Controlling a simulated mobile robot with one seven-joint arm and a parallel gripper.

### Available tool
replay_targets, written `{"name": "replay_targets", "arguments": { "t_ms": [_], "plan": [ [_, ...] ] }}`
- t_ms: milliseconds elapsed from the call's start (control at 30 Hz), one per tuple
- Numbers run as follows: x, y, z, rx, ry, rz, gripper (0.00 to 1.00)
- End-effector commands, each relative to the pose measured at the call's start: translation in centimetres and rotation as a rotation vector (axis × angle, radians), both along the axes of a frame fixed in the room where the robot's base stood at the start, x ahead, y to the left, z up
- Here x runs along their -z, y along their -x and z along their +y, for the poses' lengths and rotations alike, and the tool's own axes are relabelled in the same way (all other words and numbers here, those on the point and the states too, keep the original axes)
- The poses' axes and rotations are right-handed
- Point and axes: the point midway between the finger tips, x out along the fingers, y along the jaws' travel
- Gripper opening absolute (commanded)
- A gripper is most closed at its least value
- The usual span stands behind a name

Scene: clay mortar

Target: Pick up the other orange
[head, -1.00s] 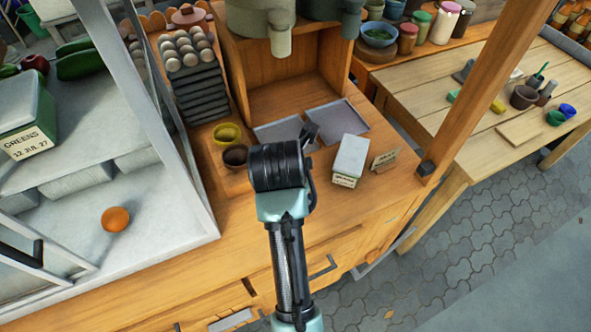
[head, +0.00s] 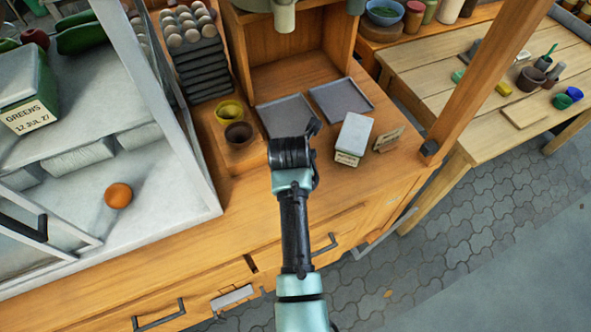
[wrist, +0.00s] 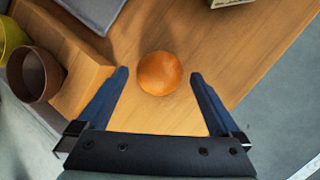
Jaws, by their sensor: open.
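One orange (wrist: 159,73) sits on the bare wooden counter in the wrist view. My gripper (wrist: 158,74) is open, with one dark blue finger on each side of this orange, and gaps show between them and the fruit. I cannot tell how high the fingertips are above the counter. In the head view my own arm hides this orange. A second orange (head: 118,195) lies on the pale floor of the white-framed case at the left, well away from my gripper.
A brown bowl (head: 238,134) and a yellow bowl (head: 229,112) stand left of my gripper on a raised wooden board (wrist: 78,75). Grey trays (head: 341,97) lie behind. A pale-lidded box (head: 353,137) and small sign (head: 388,139) stand to the right.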

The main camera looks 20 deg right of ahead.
Motion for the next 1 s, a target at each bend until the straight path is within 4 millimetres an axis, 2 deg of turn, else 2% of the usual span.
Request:
{"name": "replay_targets", "arguments": {
  "t_ms": [167, 400, 467, 900, 1000],
  "plan": [
    [1.17, -0.51, -0.19, -0.001, 0.000, -0.001, 1.00],
    [1.24, -0.54, -0.23, -0.001, 0.001, -0.001, 1.00],
    [1.24, -0.54, -0.23, -0.001, 0.001, -0.001, 0.91],
    [1.23, -0.50, -0.24, -0.001, 0.000, 0.000, 0.12],
    [1.19, -0.53, -0.24, -0.001, 0.001, -0.001, 0.12]
  ]
}}
